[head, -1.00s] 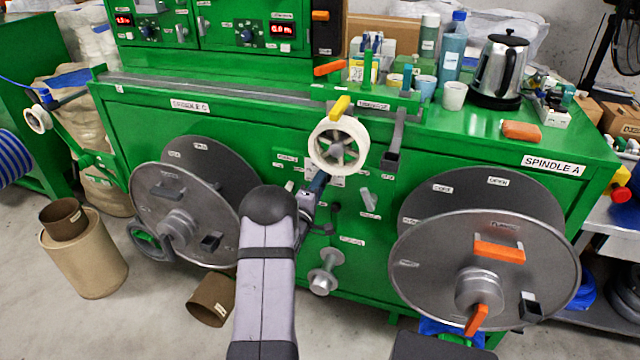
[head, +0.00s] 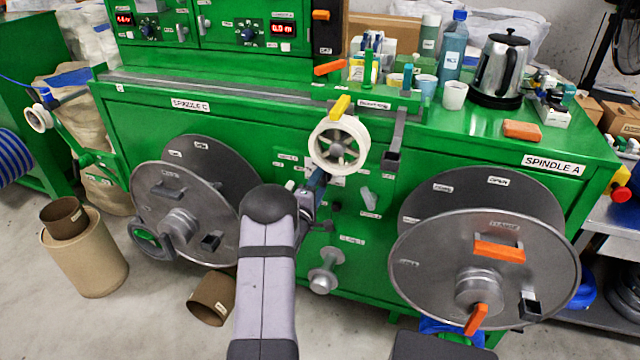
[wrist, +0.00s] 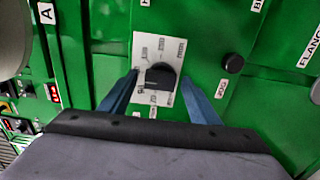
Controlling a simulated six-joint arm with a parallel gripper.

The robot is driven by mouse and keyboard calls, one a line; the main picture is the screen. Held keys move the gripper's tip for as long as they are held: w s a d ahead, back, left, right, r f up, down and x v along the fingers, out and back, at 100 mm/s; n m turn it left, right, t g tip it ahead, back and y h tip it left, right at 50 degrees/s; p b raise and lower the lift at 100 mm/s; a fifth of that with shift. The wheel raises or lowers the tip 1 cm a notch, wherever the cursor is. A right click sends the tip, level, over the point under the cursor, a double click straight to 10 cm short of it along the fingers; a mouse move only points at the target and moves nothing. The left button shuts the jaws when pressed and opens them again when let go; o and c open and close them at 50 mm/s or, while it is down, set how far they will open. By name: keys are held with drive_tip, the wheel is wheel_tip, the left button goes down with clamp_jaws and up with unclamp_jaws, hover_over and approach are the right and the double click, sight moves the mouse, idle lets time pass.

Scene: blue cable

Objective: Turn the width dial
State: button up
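A black dial (wrist: 160,77) sits on a white plate with small printed marks around it, on the green panel in the wrist view. Its marks are too small to read. My gripper (wrist: 160,76) is open, with one blue finger to the left of the dial and one to the right. Gaps show between the fingers and the dial, and I cannot tell how far the tips are from the panel. In the head view my gripper (head: 316,184) is just below the white roller wheel, and my own arm and the wheel hide most of the dial area.
The white roller wheel (head: 338,146) juts out above my gripper. A large grey spool (head: 484,272) stands at right and another (head: 185,215) at left. A black round knob (wrist: 233,63) is right of the dial. A grey flanged roller (head: 323,271) is below.

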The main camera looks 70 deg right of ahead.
drive_tip(key=a, duration=0.7)
drive_tip(key=shift+a, duration=0.2)
idle(0.7)
